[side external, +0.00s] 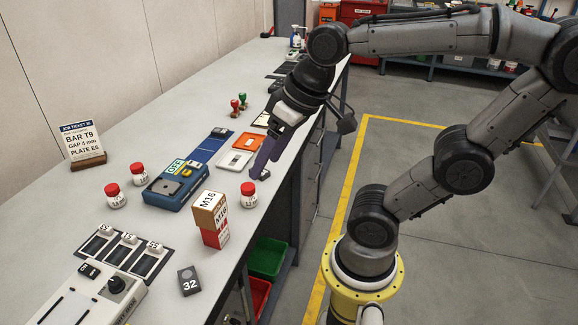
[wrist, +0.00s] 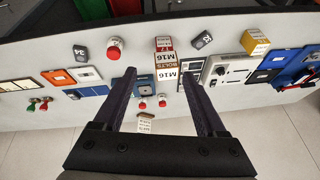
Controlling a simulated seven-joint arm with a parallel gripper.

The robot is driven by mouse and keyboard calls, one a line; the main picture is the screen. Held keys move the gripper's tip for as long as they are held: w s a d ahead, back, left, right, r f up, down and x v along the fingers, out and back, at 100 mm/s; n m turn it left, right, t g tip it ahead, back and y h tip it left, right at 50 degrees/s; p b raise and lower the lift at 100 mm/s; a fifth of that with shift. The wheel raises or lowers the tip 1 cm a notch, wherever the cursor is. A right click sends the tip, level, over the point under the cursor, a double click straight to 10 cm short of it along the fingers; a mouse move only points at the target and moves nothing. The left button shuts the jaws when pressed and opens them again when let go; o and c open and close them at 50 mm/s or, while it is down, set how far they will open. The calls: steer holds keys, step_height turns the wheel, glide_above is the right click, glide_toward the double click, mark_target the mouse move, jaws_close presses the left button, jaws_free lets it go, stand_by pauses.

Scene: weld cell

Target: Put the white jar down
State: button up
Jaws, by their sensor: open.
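Three white jars with red lids stand upright on the bench, so I cannot tell which one the task means. One jar (side external: 248,196) is near the front edge, just below my gripper (side external: 262,166); in the wrist view this jar (wrist: 113,50) lies left of the fingers. The other two jars, one (side external: 115,199) and another (side external: 138,177), stand farther back toward the wall. My gripper (wrist: 158,75) is open, with nothing held, above the bench.
Two stacked M16 boxes (side external: 212,218) stand by the front jar. A blue device (side external: 175,186) lies behind it. Orange (side external: 242,140) and white (side external: 234,160) plates, green and red stamps (side external: 239,102), and a job ticket (side external: 82,143) are around. Bare bench (side external: 130,228) shows left of the boxes.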

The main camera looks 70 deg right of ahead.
steer(key=s, duration=0.1)
steer(key=s+f+n, duration=0.2)
steer(key=shift+s+d+t+h, duration=0.2)
steer(key=shift+d+t+h, duration=0.1)
steer(key=shift+d, duration=0.05)
stand_by(1.2)
steer(key=shift+o, duration=1.1)
